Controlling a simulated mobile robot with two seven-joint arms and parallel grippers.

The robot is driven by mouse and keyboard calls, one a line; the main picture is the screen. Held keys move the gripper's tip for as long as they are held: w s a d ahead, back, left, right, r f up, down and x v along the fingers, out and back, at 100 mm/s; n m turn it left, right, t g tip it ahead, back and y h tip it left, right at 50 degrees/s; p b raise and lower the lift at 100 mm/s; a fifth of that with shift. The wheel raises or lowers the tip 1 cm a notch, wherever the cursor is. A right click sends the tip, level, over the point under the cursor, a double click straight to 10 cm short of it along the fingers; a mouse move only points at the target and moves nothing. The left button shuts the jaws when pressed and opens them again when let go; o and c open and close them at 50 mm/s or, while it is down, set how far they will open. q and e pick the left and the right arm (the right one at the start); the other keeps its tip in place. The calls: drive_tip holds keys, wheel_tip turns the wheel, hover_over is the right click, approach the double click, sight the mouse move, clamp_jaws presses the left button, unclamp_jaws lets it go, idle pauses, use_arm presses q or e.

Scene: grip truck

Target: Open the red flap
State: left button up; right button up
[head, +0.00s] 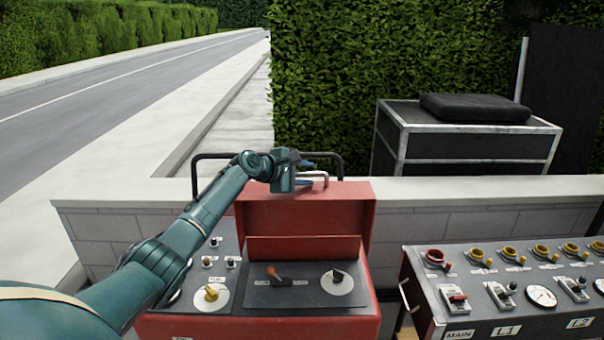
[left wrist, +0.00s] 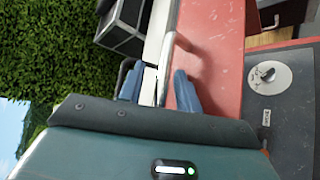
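The red flap (head: 320,208) stands raised at the back of the red control box (head: 265,328), and the panel under it with an orange-red lever and a black knob is exposed. The flap also fills the upper middle of the left wrist view (left wrist: 215,50). Its metal handle (head: 318,175) is at the top edge. My left gripper (head: 307,173) is at this handle. In the left wrist view its blue fingers (left wrist: 158,88) are spread apart, with the handle bar (left wrist: 165,62) between them. I cannot tell whether either finger touches it. My right gripper is out of view.
A black rail (head: 197,170) rises behind the box, before a low pale wall (head: 480,188). A second console (head: 480,262) with several knobs and gauges stands at the right. A metal-framed black case (head: 465,140) and a hedge are behind.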

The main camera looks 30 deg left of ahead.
use_arm(q)
drive_tip(key=shift+s, duration=0.1)
drive_tip(key=v, duration=1.3)
drive_tip(key=shift+b, duration=0.35)
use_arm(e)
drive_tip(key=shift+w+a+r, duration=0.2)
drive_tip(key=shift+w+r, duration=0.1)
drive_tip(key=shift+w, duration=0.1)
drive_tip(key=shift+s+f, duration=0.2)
